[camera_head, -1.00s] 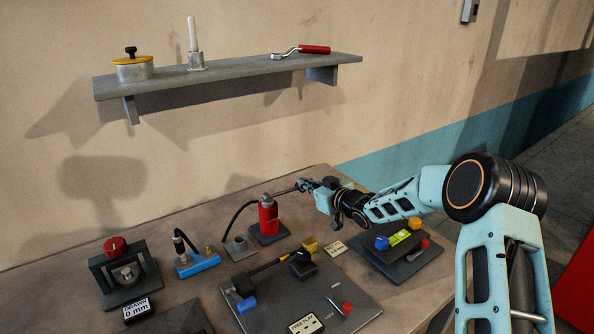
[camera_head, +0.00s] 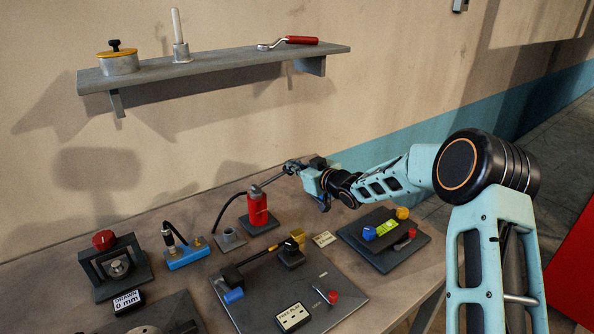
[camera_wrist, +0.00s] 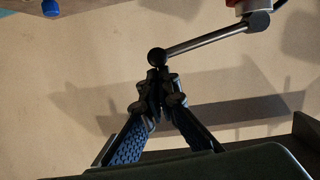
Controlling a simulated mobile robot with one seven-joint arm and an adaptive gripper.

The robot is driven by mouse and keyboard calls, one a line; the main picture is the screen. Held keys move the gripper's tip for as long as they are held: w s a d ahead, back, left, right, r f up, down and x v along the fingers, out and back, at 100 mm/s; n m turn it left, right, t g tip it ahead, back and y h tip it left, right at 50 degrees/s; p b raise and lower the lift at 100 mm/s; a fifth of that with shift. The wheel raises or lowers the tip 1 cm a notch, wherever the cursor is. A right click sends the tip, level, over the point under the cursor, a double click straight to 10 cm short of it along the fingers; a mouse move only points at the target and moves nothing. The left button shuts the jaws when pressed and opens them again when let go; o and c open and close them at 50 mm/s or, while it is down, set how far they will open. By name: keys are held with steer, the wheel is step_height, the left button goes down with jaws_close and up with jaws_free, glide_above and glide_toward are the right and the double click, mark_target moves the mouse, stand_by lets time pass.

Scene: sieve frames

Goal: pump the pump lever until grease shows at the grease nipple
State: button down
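The red pump (camera_head: 257,210) stands on a dark base at the back of the table. Its pump lever (camera_head: 270,180) slants up to the right from the pump top to my gripper (camera_head: 291,167). In the wrist view the lever (camera_wrist: 205,42) ends in a dark ball at the fingertips of my gripper (camera_wrist: 160,80). The fingers are close together and appear shut on that end. A black hose runs from the pump to a small grey block (camera_head: 229,239), where the grease nipple seems to be. It is too small to tell whether any grease shows there.
A blue block with brass fittings (camera_head: 190,256) and a frame with a red knob (camera_head: 115,265) stand left of the pump. A large grey plate (camera_head: 280,295) lies in front. A fixture with coloured knobs (camera_head: 385,240) is below my arm. A shelf (camera_head: 215,68) hangs above.

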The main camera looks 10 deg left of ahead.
steer(key=b+v, duration=0.1)
steer(key=v, duration=0.9)
steer(key=shift+r+b, duration=0.3)
steer(key=shift+r, duration=0.1)
steer(key=shift+w, duration=0.1)
